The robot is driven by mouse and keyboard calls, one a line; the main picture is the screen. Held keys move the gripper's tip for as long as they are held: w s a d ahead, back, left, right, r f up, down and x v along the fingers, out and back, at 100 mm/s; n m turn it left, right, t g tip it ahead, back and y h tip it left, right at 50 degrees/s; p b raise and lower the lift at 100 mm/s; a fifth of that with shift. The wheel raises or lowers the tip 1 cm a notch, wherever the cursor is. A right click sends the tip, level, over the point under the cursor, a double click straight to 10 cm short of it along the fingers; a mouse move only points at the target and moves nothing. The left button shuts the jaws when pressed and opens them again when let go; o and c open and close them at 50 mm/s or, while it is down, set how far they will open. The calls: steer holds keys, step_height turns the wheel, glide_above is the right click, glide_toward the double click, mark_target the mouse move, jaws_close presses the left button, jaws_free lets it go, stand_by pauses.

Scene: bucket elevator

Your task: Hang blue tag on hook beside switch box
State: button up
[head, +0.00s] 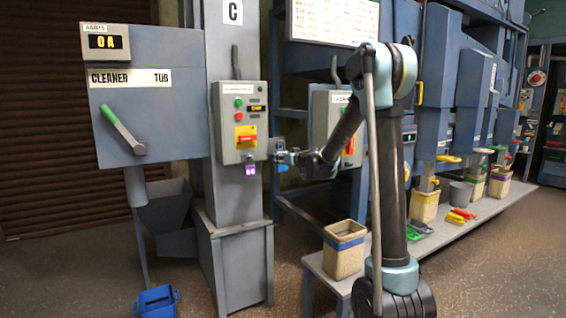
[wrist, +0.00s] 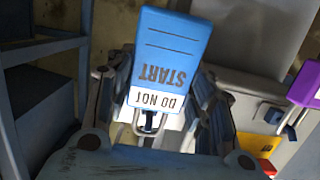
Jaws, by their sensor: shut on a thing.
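The blue tag (wrist: 172,45) fills the upper middle of the wrist view, its "DO NOT START" text upside down and a metal loop at its white end. My gripper (wrist: 150,128) is shut on the tag at that end. In the head view my gripper (head: 283,157) is just right of the grey switch box (head: 228,125), which has buttons and a red-and-yellow switch. A small blue patch shows below the gripper, probably the tag. I cannot make out the hook clearly. It may be hidden by the gripper.
A purple tag (head: 250,170) hangs under the switch box; it also shows in the wrist view (wrist: 306,82). A second switch box (head: 322,122) stands behind my arm. A blue frame is at the left of the wrist view. A bench with bins (head: 343,250) is at lower right.

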steer(key=shift+f, duration=0.8)
stand_by(0.4)
steer(key=o, duration=1.1)
steer(key=shift+f+v, duration=0.4)
steer(key=shift+v, duration=1.25)
steer(key=shift+f+v, duration=0.35)
steer(key=shift+v, duration=1.25)
steer(key=shift+f+v, duration=0.4)
steer(key=shift+v, duration=1.25)
steer(key=shift+s+d, duration=0.1)
steer(key=shift+s, duration=0.05)
